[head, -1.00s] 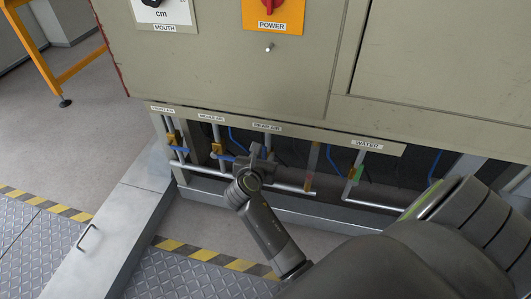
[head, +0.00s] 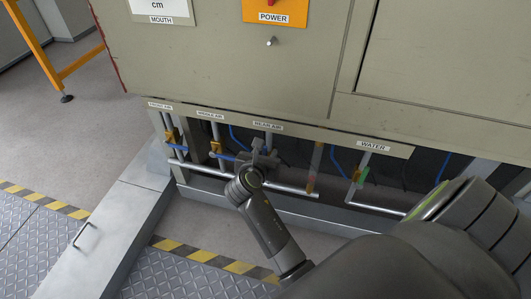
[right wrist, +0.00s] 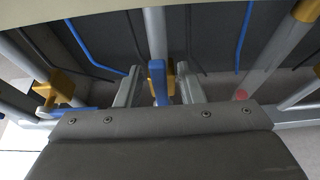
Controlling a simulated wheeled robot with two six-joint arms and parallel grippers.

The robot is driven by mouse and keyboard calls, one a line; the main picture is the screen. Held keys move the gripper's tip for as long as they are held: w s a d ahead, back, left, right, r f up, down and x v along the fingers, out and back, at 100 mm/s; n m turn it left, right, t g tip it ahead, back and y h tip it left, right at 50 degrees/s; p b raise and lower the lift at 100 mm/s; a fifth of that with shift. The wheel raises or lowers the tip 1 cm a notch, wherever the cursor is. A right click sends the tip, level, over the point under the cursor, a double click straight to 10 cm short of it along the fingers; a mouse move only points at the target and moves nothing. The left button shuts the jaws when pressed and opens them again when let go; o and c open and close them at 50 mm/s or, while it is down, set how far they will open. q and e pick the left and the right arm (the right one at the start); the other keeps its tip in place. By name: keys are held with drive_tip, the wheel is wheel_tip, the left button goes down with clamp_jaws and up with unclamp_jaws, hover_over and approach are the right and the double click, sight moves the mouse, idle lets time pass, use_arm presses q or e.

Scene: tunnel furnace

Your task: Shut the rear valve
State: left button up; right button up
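The rear valve sits on the pipe under the REAR AIR label (head: 267,126); in the head view my gripper hides most of it. In the right wrist view its blue handle (right wrist: 157,82) stands upright in the picture, roughly in line with the grey pipe (right wrist: 154,32), with the brass valve body (right wrist: 171,77) behind it. My right gripper (head: 265,147) is at this valve. In the right wrist view its two fingers (right wrist: 160,88) are apart, one on each side of the handle, with a gap on both sides. My left gripper is not in view.
The middle air valve (head: 216,148) and front air valve (head: 171,137) are to the left, with blue handles across their pipes. The water valve (head: 360,175) is to the right. The furnace panel (head: 220,65) overhangs the pipes. A metal step (head: 120,225) stands at the left.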

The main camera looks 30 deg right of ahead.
drive_tip(key=shift+c, duration=0.3)
clamp_jaws()
